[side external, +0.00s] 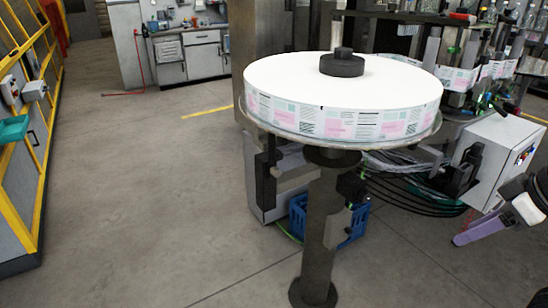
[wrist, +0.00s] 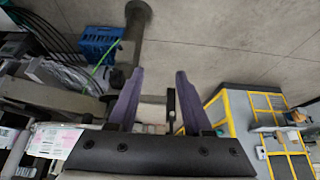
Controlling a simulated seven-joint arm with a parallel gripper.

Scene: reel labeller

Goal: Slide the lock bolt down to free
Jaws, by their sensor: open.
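A large white label reel (side external: 310,82), with printed pink and green labels around its rim, lies flat on a round plate on a grey post (side external: 318,235). A black hub (side external: 342,63) sits on its middle. I cannot pick out the lock bolt for certain. A small dark upright part (wrist: 171,105) shows between my fingers in the wrist view; I cannot tell what it is. My gripper (wrist: 159,72) has two purple fingers set apart, with nothing held between them. In the side view a purple finger of my gripper (side external: 458,240) shows at the right edge, apart from the reel.
A blue crate (side external: 350,222) stands on the floor behind the post; it also shows in the wrist view (wrist: 98,40). A white control box (side external: 497,155) and loose cables (side external: 405,185) lie right of the reel. Yellow-framed panels (side external: 25,130) stand at left. The floor between is clear.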

